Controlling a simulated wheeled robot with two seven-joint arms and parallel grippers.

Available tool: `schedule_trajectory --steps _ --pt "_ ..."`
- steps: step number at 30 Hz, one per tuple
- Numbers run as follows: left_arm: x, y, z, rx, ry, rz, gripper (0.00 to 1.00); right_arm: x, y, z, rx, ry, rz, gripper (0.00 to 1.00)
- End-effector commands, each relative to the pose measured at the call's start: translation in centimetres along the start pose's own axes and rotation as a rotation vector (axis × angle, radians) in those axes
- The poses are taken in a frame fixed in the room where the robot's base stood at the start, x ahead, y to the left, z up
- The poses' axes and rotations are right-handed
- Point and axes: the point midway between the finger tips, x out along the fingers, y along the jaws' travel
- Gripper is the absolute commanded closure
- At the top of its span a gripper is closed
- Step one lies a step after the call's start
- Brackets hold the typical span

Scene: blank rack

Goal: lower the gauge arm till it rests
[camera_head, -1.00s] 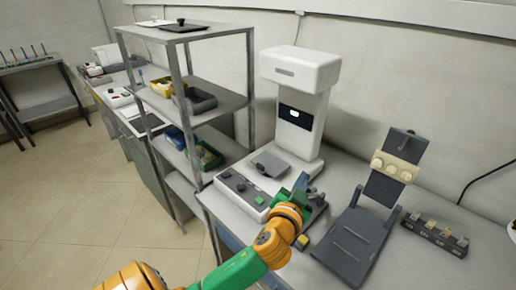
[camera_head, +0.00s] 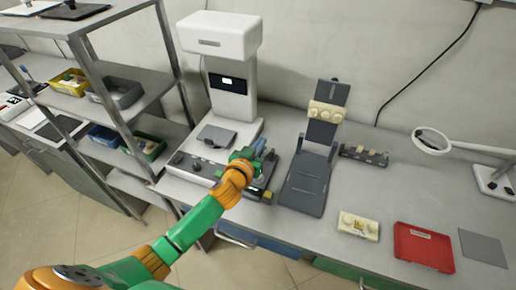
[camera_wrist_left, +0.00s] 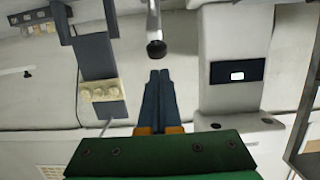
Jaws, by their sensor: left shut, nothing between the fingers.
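My left gripper (camera_head: 260,147) is above the bench, between the white machine and the dark grey stand. Its blue-grey fingers are shut with nothing between them; the fingertips also show in the left wrist view (camera_wrist_left: 160,72). A grey post with a black rounded end (camera_wrist_left: 156,48) is just beyond the fingertips in the wrist view, apart from them in the picture. It may be the gauge arm, but I cannot be sure. A low dark device with yellow and green parts (camera_head: 264,194) lies below the gripper, partly hidden by it. My right gripper is not in view.
The white machine (camera_head: 231,83) with a lit display stands left. The dark stand (camera_head: 306,184) carries a beige knobbed block (camera_head: 326,112). A dark block rack (camera_head: 364,155), beige box (camera_head: 358,226), red tray (camera_head: 424,246) and ring-headed lamp (camera_head: 432,141) are to the right. Metal shelving (camera_head: 172,68) borders the left.

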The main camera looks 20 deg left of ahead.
Motion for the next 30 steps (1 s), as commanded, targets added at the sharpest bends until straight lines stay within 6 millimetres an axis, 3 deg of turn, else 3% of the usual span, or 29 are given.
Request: schedule_trajectory --steps 5,17,26,30 --pt "-0.6 0.0 1.5 0.0 -0.001 -0.001 1.0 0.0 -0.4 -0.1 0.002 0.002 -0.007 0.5" --pt "-0.6 0.0 1.8 0.0 0.003 -0.001 1.0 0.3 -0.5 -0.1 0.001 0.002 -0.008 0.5" --pt "-0.4 0.0 2.9 -0.001 0.067 -0.003 1.0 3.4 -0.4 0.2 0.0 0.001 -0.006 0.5" --pt "-0.3 0.0 4.0 -0.001 0.12 -0.004 1.0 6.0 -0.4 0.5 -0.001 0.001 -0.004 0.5"
